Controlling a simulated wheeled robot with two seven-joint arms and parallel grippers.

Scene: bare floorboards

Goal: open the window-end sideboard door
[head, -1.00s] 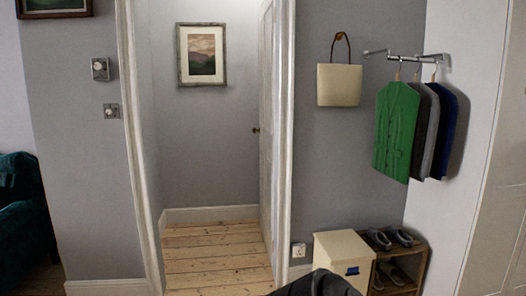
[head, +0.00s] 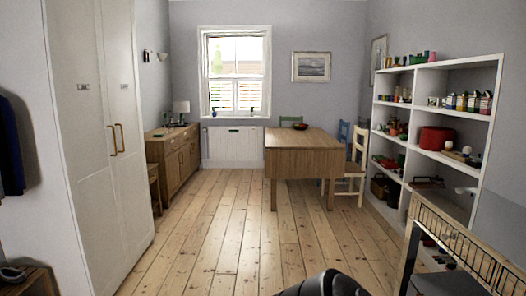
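The wooden sideboard (head: 174,168) stands along the left wall in the head view, beyond the tall white wardrobe. Its front faces right, into the room, and is seen at a steep slant. Its far end is near the window (head: 235,75). The window-end door (head: 194,152) is small in view and appears shut; its handle is too small to make out. Neither gripper shows in the head view. A dark rounded part of mine shows at the bottom edge.
A wooden table (head: 300,150) with chairs stands right of the sideboard. The white wardrobe (head: 85,130) is at near left. White shelves (head: 438,125) line the right wall, with a wooden-topped piece (head: 460,238) nearer. Clear floorboards (head: 225,225) run up the middle.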

